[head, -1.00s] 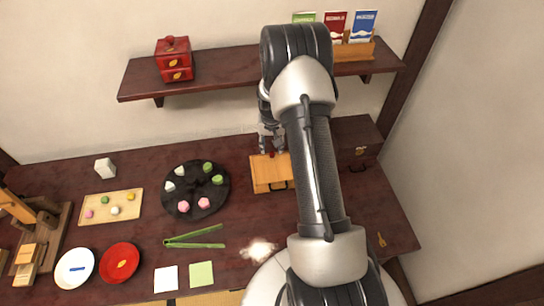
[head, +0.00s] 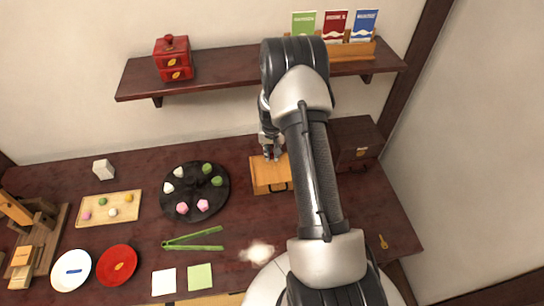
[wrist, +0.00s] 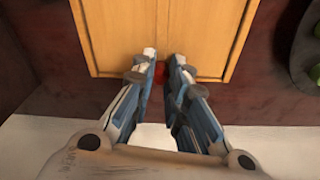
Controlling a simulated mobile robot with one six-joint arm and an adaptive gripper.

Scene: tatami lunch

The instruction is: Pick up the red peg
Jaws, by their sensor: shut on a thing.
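My gripper (wrist: 164,62) points down at the edge of a light wooden box (wrist: 150,25), its two fingers close together. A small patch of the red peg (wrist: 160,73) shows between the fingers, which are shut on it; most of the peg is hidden. In the head view my gripper (head: 272,157) is at the back edge of the wooden box (head: 268,178), and I cannot make out the peg there.
A dark wooden chest (head: 355,145) stands right of the box, partly behind my arm. A round black tray (head: 194,192) with several sweets lies to the left. A wall shelf (head: 215,80) overhangs the table's back.

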